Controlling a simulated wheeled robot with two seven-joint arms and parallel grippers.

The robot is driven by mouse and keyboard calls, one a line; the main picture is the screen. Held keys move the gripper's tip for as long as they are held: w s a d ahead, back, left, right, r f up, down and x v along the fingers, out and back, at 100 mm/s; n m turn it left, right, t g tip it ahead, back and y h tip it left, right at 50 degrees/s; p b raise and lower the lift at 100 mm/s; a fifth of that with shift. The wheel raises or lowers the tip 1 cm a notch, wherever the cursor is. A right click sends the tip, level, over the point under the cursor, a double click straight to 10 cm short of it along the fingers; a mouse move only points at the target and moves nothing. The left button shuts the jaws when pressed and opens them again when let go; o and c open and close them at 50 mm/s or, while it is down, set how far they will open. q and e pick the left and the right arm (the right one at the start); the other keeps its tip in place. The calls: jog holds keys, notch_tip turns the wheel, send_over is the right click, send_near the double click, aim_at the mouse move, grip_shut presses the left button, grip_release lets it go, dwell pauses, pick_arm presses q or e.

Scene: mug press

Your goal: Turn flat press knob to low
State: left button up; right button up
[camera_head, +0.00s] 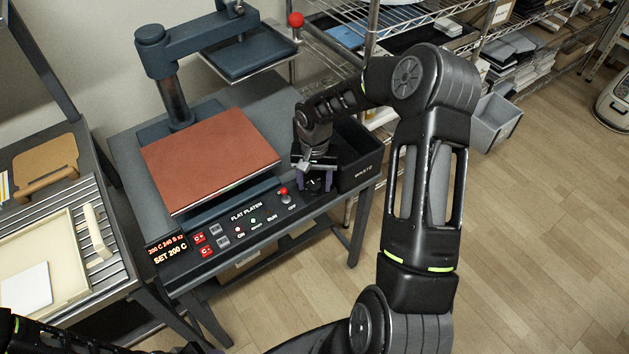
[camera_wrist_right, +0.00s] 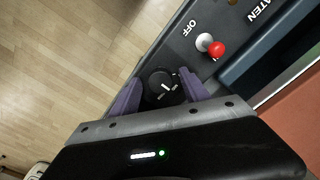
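The flat press (camera_head: 210,160) has a red-brown platen and a front panel marked FLAT PLATEN. Its black round knob (camera_wrist_right: 163,86) with a white pointer line shows in the right wrist view, the pointer slanting a little off the panel's edge direction. My right gripper (camera_head: 315,180) reaches down over the panel's right end, its purple fingers (camera_wrist_right: 162,84) on either side of the knob. Whether both fingers press on it is not clear. In the head view the knob is mostly hidden by the gripper. My left arm shows dark at the bottom left; its fingers cannot be made out.
A red-tipped toggle switch (camera_wrist_right: 213,47) marked OFF sits close beside the knob. A black WASTE bin (camera_head: 362,168) stands right of the gripper. The press's upper plate (camera_head: 250,58) is swung to the back right, with a red ball handle (camera_head: 295,20).

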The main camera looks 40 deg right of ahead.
grip_shut()
dwell(0.4)
jog(key=shift+n, duration=0.3)
jog(key=n+b, duration=0.1)
jog(key=n, duration=0.3)
jog(key=n+b, duration=0.1)
jog(key=n, duration=0.4)
dwell(0.4)
jog(key=shift+n, duration=0.3)
grip_release()
